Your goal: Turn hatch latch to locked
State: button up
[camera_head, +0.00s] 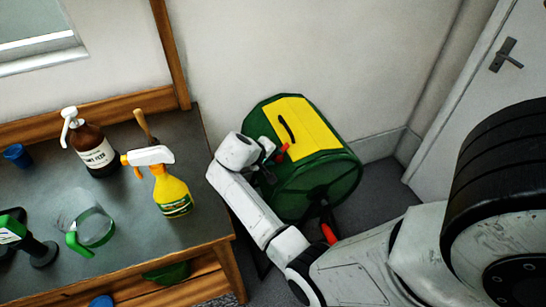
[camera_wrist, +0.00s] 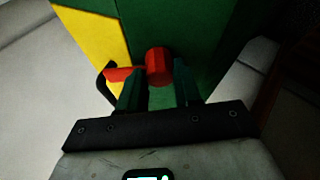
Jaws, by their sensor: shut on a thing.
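The red hatch latch (camera_head: 283,151) sits at the edge of the yellow hatch (camera_head: 306,124) on a green drum (camera_head: 320,184). In the wrist view the latch (camera_wrist: 159,64) shows as a red round knob, with a red arm reaching left over the yellow hatch (camera_wrist: 92,38). My gripper (camera_head: 267,164) is at the latch, reaching in from the left of the drum. In the wrist view my gripper (camera_wrist: 158,84) has its dark fingers on either side of the red knob, shut on it. My wrist partly hides the latch in the head view.
A grey-topped wooden bench (camera_head: 130,237) stands left of my arm, bearing a yellow spray bottle (camera_head: 172,193), a brown pump bottle (camera_head: 92,152) and a green-and-clear cup-like thing (camera_head: 93,226). The wall is close behind the drum. A white door (camera_head: 480,100) is at right.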

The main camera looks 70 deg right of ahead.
dwell(0.3)
jog(key=o, duration=1)
jog(key=shift+o, duration=0.2)
jog(key=p+v, duration=0.8)
jog(key=v, duration=0.2)
jog(key=shift+a+r, duration=0.25)
jog(key=shift+w, duration=0.1)
